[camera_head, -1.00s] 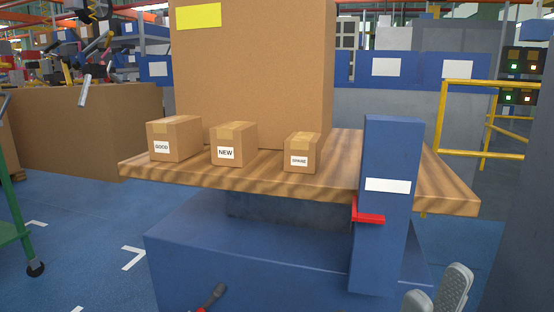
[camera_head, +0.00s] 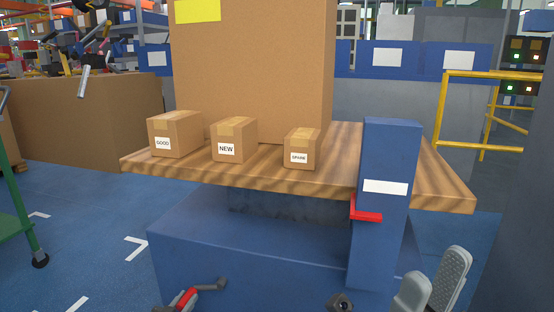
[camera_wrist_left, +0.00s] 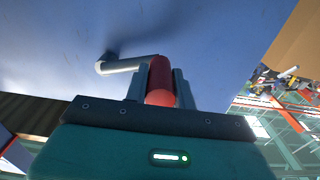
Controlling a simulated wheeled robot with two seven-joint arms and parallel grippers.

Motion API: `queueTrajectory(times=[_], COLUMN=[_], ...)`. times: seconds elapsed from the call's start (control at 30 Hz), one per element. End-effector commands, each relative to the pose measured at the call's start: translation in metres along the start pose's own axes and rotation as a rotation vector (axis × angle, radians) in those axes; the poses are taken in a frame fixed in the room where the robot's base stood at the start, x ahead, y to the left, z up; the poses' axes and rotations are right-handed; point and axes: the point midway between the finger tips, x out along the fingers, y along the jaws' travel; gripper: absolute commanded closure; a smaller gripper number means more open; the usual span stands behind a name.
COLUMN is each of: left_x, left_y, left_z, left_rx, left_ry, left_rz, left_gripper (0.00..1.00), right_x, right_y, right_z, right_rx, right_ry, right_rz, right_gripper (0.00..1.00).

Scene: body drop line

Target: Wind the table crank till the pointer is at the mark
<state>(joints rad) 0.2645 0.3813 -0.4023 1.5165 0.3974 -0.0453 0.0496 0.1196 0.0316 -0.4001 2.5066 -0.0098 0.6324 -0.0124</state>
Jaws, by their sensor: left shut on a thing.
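The lift table's wooden top (camera_head: 420,185) sits above a blue base (camera_head: 240,255). At its front right stands a blue post (camera_head: 384,245) with a white mark (camera_head: 385,187). The red pointer (camera_head: 367,215) is at the post's left side, below the mark. The crank's red handle (camera_head: 187,299) shows low in the head view, with its grey arm (camera_head: 208,287). My left gripper (camera_wrist_left: 158,80) is shut on this handle, which stands between its fingers in the left wrist view. My right gripper (camera_head: 432,288) is open and empty, right of the post's foot.
Three small cartons, GOOD (camera_head: 175,133), NEW (camera_head: 234,139) and SPARE (camera_head: 302,149), stand on the top before a large carton (camera_head: 255,75). A yellow rail (camera_head: 485,110) is at right, a green cart (camera_head: 20,215) at left. Blue floor between cart and table is clear.

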Motion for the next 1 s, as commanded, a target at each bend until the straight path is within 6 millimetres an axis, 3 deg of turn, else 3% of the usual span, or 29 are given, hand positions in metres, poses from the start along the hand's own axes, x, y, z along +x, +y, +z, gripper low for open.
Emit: queueTrajectory(times=[0.3,0.7,1.0], left_x=[0.000,0.001,0.000], left_y=[0.000,-0.001,0.000], left_z=[-0.001,-0.051,-0.048], left_rx=[0.000,0.000,-0.002], left_ry=[-0.005,0.004,-0.002], left_rz=[-0.001,0.001,0.001], left_gripper=[1.00,1.00,1.00], right_x=[0.003,0.049,0.048], right_y=[0.000,0.004,0.004], right_z=[0.000,0.005,0.005], right_rx=[0.000,0.000,0.000], right_ry=[0.000,0.000,0.000], right_rz=[0.000,0.000,0.000], right_gripper=[0.64,0.64,0.64])
